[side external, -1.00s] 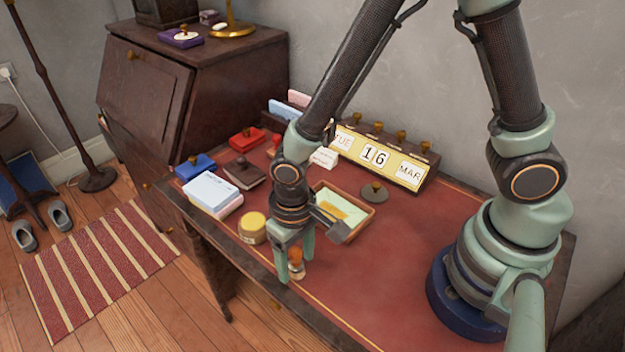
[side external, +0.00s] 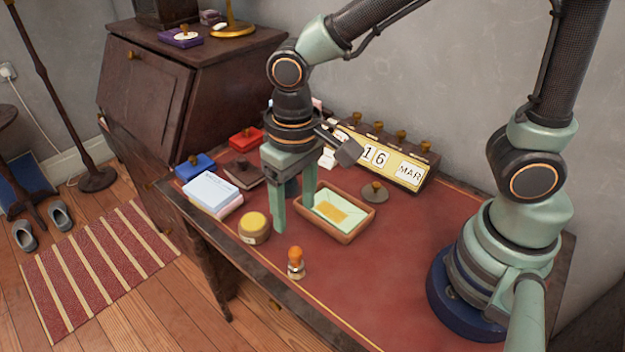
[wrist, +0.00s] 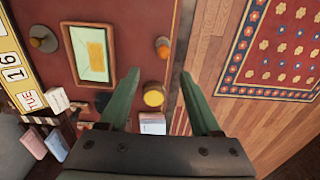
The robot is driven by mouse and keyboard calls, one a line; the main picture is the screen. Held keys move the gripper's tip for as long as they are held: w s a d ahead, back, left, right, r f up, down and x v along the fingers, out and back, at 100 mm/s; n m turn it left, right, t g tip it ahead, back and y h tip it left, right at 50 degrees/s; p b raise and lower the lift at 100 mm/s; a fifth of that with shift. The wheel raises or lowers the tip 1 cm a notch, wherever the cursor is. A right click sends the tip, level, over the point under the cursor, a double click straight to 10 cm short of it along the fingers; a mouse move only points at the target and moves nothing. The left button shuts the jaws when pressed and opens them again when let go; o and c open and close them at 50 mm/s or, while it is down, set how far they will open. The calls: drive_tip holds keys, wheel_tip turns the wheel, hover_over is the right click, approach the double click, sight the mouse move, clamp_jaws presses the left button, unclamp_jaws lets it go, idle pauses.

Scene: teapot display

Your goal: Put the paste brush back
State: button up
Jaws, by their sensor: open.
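A small upright piece with an orange wooden knob and a pale band, seemingly the paste brush (side external: 296,262), stands on the red desk top near its front edge. I cannot tell its lower end clearly; it also shows in the wrist view (wrist: 162,46). A round jar with a yellow top (side external: 254,228) stands to its left and shows between my fingers in the wrist view (wrist: 153,96). My gripper (side external: 294,218) is open and empty, pointing down above the desk, behind the brush and apart from it.
A wooden tray (side external: 345,239) with an envelope lies right of my gripper. A calendar block (side external: 405,172) and a dark knobbed piece (side external: 374,193) are behind it. Stacked paper (side external: 210,192), blue (side external: 197,166) and red (side external: 246,139) pads are at left. The front right desk is clear.

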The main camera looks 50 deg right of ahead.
drive_tip(key=d+r+t, duration=0.5)
drive_tip(key=d+r, duration=0.6)
drive_tip(key=d, duration=0.5)
drive_tip(key=shift+w, duration=0.4)
